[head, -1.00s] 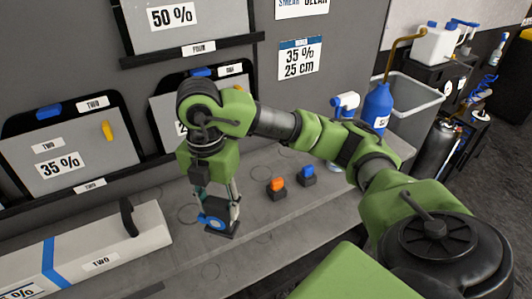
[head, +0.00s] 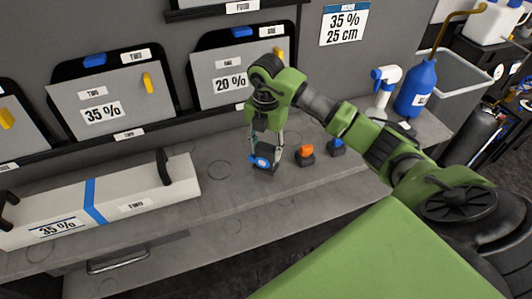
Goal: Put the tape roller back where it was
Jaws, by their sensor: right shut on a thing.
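The tape roller (head: 261,162), a small tool with a blue wheel and a dark body, is in my right gripper (head: 266,146). That gripper points down at the grey bench (head: 227,203) and is shut on the roller, hiding its upper part. The roller is upright at or just above the bench top; I cannot tell whether it touches. It is left of a small dark block with an orange top (head: 305,153) and apart from it. My left gripper is not in view.
A block with a blue top (head: 337,146) stands right of the orange one. A long white box (head: 135,194) lies on the left. Film sheets in black holders (head: 110,100) line the wall. Faint circles mark the bench.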

